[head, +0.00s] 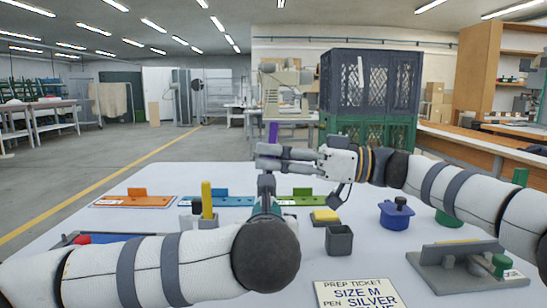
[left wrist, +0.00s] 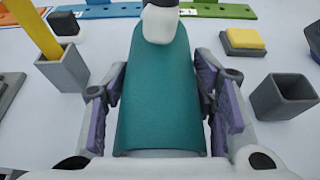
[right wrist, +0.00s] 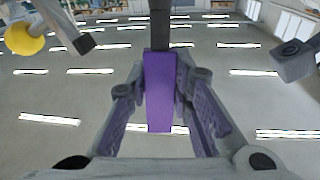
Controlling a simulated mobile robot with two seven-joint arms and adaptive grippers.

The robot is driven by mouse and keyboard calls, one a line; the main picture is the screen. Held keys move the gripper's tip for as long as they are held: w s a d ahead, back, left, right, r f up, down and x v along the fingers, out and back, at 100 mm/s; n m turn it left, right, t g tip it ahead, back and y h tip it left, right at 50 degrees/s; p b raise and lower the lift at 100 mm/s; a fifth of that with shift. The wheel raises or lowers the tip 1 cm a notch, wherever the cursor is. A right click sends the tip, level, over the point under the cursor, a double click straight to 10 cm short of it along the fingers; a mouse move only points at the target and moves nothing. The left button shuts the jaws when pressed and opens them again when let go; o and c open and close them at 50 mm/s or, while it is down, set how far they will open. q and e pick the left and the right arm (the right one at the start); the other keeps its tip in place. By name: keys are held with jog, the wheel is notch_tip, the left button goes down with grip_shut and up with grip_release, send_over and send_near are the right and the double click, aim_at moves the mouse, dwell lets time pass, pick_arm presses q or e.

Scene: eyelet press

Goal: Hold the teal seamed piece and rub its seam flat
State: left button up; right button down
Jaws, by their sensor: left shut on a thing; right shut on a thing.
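The teal seamed piece (left wrist: 158,95) lies between the fingers of my left gripper (left wrist: 160,100) in the left wrist view, its broad curved face towards the camera. My forearm hides nearly all of it in the head view. My right gripper (head: 268,157) is shut on a purple handle (right wrist: 160,90), held upright above the table; the handle's top (head: 272,131) shows over the fingers. A dark part (head: 266,186) hangs below these fingers. A white rounded tip with a dark top (left wrist: 160,22) covers the far end of the teal piece; I cannot tell whether it touches.
A yellow stick (left wrist: 38,30) stands in a grey cup (left wrist: 62,72) left of the piece. A yellow-topped block (head: 325,215), an empty grey cup (head: 339,240) and a blue pot (head: 396,214) stand to the right. A grey press (head: 455,263) and ticket (head: 355,293) are nearer.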

aim_at(275, 124)
notch_tip(275, 124, up, 7)
jog(key=shift+f, duration=0.1)
dwell(0.3)
dwell(1.4)
jog(key=s, duration=0.6)
jog(key=shift+s+f, duration=0.15)
jog(key=shift+f, duration=2.75)
jog(key=shift+f, duration=0.5)
